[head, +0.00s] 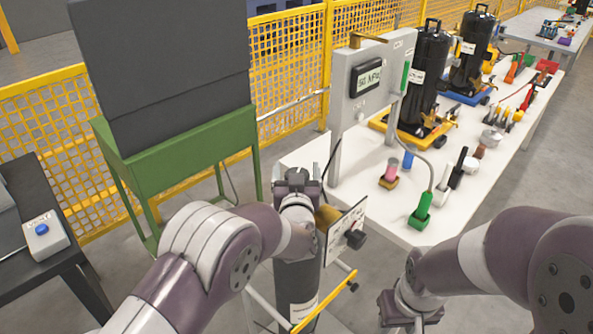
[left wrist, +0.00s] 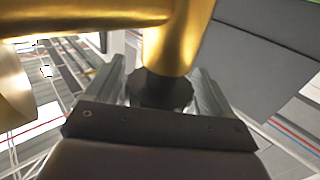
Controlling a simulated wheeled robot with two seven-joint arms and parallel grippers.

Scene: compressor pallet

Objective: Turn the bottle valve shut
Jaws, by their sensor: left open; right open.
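The dark gas bottle (head: 297,282) stands upright in front of the white table, its upper part hidden behind my left arm. A bit of its brass valve (head: 327,216) shows beside my left wrist. In the left wrist view the brass valve body (left wrist: 190,35) fills the top, with a dark knob (left wrist: 162,90) below it. My left gripper (head: 298,178) is open, its fingers on either side of the knob in the left wrist view (left wrist: 158,85); I cannot tell whether they touch it. My right gripper (head: 408,308) is open and empty, low at the right, partly cut off.
A tilted white panel with a black knob (head: 356,240) sits right of the bottle. A yellow bar (head: 325,300) runs beside it. The white table (head: 400,225) holds a gauge board (head: 370,80), black compressors (head: 427,75) and small parts. A green stand (head: 185,148) is at left.

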